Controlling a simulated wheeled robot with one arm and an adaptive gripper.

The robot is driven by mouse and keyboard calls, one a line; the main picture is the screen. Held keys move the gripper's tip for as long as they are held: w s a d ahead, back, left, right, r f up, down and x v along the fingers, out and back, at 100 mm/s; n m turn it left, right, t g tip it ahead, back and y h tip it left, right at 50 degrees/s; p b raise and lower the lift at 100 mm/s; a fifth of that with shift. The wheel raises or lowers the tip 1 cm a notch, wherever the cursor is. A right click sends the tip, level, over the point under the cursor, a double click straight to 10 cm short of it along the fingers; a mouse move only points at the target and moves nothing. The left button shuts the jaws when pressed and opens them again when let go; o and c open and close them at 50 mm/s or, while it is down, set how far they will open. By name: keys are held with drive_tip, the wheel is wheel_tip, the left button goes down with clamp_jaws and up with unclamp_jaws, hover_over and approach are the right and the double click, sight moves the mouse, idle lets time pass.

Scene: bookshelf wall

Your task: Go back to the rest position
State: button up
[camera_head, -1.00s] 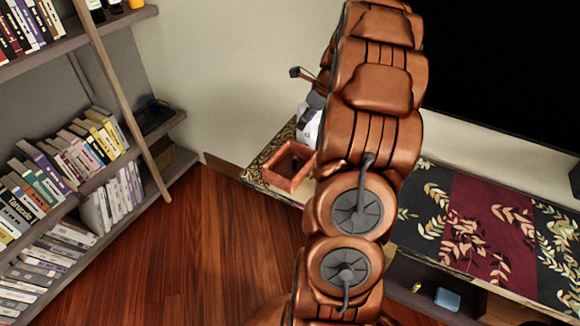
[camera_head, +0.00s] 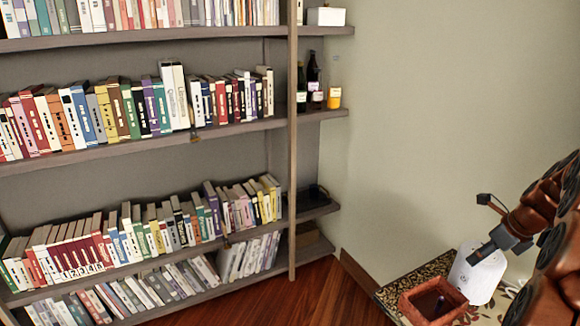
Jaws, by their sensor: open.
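My gripper (camera_head: 480,228) is at the right of the head view, at the end of my copper-brown arm. Its two dark fingers are spread apart, with nothing visible between them. It is in front of the plain wall and appears above a white rounded object (camera_head: 472,278). The arm's links run down along the right edge and are partly cut off by the frame.
A reddish square box (camera_head: 433,304) with something dark inside stands on a patterned cabinet top (camera_head: 392,298) at lower right. A tall bookshelf (camera_head: 292,130) full of books fills the left. Bottles (camera_head: 314,80) stand on a shelf end. Some wooden floor (camera_head: 330,300) is clear.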

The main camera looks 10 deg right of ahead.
drive_tip(key=s+a+r+n+g+y, duration=0.1)
drive_tip(key=s+a+r+n+g, duration=0.1)
drive_tip(key=a+n, duration=0.8)
drive_tip(key=s+a+r+n+g, duration=0.15)
drive_tip(key=a+n, duration=0.35)
drive_tip(key=a, duration=1.1)
drive_tip(key=s+a+f+n+g+h, duration=0.1)
drive_tip(key=s+a+n, duration=0.5)
drive_tip(key=s+n, duration=0.2)
drive_tip(key=s+a+f+n+g+h+p, duration=0.1)
drive_tip(key=s+a+n, duration=0.5)
drive_tip(key=s+n, duration=0.3)
drive_tip(key=s, duration=0.4)
drive_tip(key=shift+s+a+f, duration=0.2)
drive_tip(key=shift+s+a, duration=0.05)
drive_tip(key=shift+a, duration=0.05)
drive_tip(key=shift+g, duration=0.25)
drive_tip(key=shift+c, duration=0.4)
